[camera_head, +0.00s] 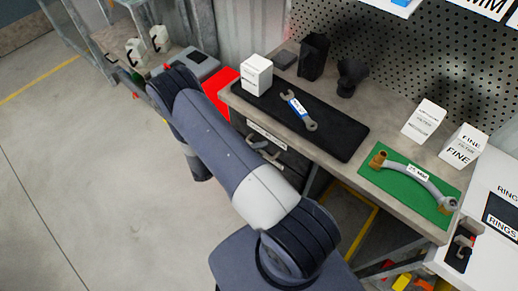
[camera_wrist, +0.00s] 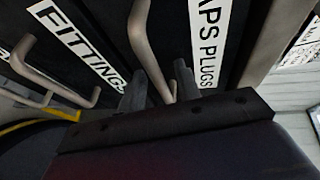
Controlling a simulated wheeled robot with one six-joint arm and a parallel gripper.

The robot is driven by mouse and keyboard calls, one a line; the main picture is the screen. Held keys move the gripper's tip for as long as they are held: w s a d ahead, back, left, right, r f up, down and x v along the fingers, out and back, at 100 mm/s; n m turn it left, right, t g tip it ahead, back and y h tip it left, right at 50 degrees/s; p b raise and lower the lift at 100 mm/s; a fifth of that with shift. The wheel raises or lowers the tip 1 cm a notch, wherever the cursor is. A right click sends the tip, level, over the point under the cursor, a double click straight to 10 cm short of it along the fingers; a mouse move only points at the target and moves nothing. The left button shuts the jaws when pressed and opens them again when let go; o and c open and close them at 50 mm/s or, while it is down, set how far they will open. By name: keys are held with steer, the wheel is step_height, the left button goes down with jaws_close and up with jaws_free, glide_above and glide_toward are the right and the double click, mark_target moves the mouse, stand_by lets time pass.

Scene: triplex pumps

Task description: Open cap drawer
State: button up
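In the wrist view, the dark drawer front labelled "…APS PLUGS" (camera_wrist: 225,75) is at upper right, with its label partly cut off. Its grey bar handle (camera_wrist: 150,55) runs down between the two fingers of my gripper (camera_wrist: 160,90). The fingers are apart, one on each side of the handle, with gaps visible; I cannot tell if either touches it. The drawer looks shut. In the head view, the drawer fronts (camera_head: 283,154) show under the bench beside my arm, and my gripper is hidden there.
A drawer labelled "FITTINGS" (camera_wrist: 75,45) with its own handle (camera_wrist: 60,75) sits left of the fingers. The workbench (camera_head: 330,165) above holds a black mat (camera_head: 330,130), a wrench (camera_head: 298,110), white boxes and a hose on a green mat (camera_head: 375,175). Floor at left is clear.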

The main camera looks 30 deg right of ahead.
steer(key=shift+c, duration=0.3)
jaws_close()
steer(key=shift+a, duration=0.1)
